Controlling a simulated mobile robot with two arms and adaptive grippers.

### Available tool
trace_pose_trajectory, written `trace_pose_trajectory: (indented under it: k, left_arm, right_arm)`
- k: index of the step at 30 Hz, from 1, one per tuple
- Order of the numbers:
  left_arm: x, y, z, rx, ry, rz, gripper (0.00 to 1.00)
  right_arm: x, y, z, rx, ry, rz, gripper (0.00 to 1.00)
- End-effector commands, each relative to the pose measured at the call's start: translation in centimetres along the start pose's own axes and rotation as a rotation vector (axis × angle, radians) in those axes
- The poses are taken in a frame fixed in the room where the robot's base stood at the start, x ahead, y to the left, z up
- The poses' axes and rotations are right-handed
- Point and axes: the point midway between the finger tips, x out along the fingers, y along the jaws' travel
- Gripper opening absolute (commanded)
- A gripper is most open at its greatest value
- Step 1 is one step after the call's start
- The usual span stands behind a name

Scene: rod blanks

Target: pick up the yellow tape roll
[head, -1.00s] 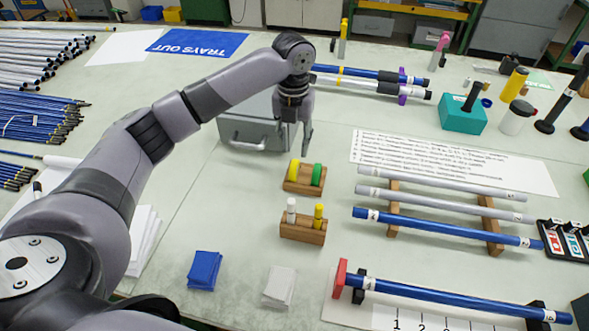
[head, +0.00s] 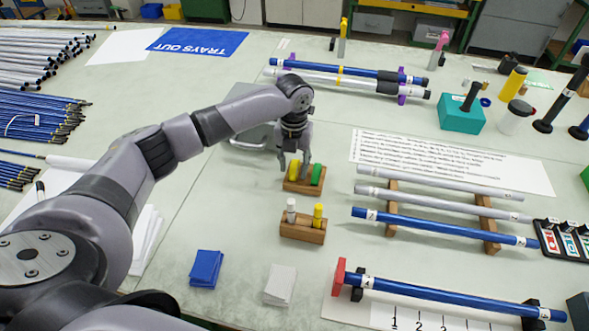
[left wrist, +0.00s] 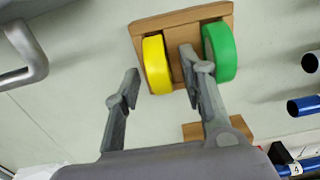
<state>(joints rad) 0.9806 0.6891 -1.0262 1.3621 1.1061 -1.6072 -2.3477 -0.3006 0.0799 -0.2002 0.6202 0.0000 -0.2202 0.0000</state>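The yellow tape roll (head: 294,170) stands on edge in a small wooden holder (head: 302,187), to the left of a green tape roll (head: 317,174). My left gripper (head: 293,167) is at the holder, pointing down. In the left wrist view, the yellow roll (left wrist: 156,65) lies between the two open fingers of my left gripper (left wrist: 160,75). One finger is left of the yellow roll with a gap; the other is in the space between the yellow and green rolls (left wrist: 220,52). I cannot tell whether the right finger touches the yellow roll. My right gripper is not in view.
A wooden block (head: 302,231) with a white and a yellow marker stands in front of the holder. A grey box (head: 252,136) with a handle is behind my left arm. Rods on a wooden rack (head: 393,208) lie to the right. The table left of the holder is clear.

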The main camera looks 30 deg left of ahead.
Motion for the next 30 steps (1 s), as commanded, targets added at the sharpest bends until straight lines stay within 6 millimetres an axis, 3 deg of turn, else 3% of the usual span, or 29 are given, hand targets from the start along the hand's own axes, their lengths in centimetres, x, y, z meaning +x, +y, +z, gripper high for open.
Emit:
trace_pose_trajectory:
  k: [16, 30]
  left_arm:
    - [-0.06, -0.02, 0.0, 0.0, 0.0, -0.001, 0.0]
    - [-0.6, -0.05, 0.05, 0.0, -0.002, -0.002, 0.0]
  right_arm:
    - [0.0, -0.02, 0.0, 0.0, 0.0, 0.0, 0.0]
    - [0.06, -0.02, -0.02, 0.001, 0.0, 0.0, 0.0]
